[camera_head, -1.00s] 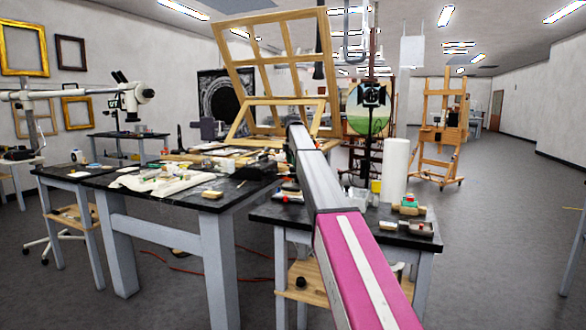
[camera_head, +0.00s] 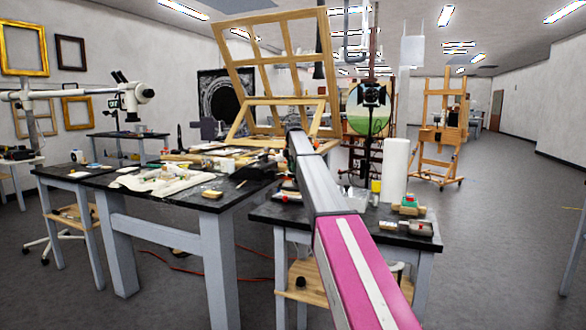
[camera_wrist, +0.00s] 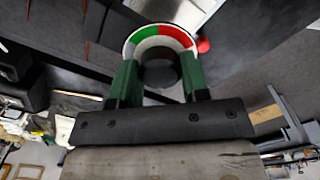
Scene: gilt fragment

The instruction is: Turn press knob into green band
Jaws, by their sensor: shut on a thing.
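The press knob (camera_wrist: 160,73) is dark and round in the wrist view. It sits in the middle of a dial with a white rim (camera_wrist: 129,48), a green band (camera_wrist: 147,33) at the top left and a red band (camera_wrist: 177,36) at the top right. My gripper (camera_wrist: 157,78) has its two green fingers on either side of the knob, shut on it. The fingers and palm hide the lower part of the dial. I cannot make out a pointer on the knob. In the head view my own arm hides the gripper and the knob.
A red round part (camera_wrist: 204,45) is close to the dial's right side. In the head view, a cluttered black-topped table (camera_head: 150,195) stands left and a smaller black-topped table (camera_head: 330,222) lies under my arm. A white roll (camera_head: 395,170) stands on it. Open floor lies right.

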